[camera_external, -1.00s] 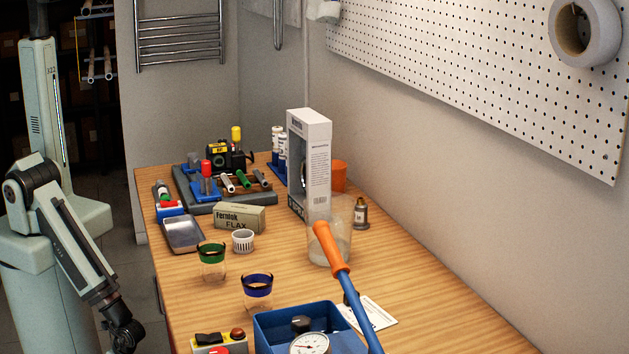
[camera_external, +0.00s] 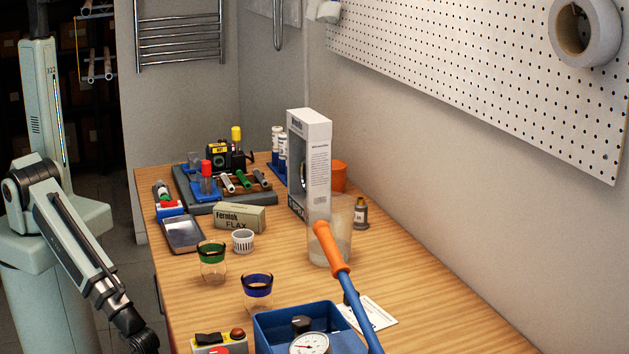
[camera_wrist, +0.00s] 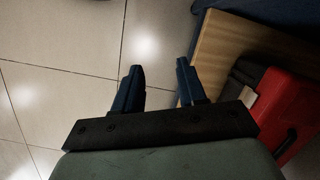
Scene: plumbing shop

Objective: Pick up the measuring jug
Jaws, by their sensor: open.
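A translucent, cloudy jug-like container (camera_external: 343,245), which looks like the measuring jug, stands upright on the wooden bench (camera_external: 420,290) in the external view. The orange grip of a blue-handled tool (camera_external: 327,245) covers part of it from this view. Its handle cannot be made out. My gripper (camera_wrist: 158,78) is open and empty in the wrist view, over the tiled floor beside a wooden edge. In the external view my arm is at the lower left, off the bench, and the fingers are not visible. The jug is not in the wrist view.
Near the jug stand a white box (camera_external: 317,165), a brass fitting (camera_external: 361,213), a green-rimmed glass (camera_external: 211,266) and a blue-rimmed glass (camera_external: 257,297). A blue tray (camera_external: 265,330) holds a gauge. A red object (camera_wrist: 285,105) shows in the wrist view. The bench's right side is clear.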

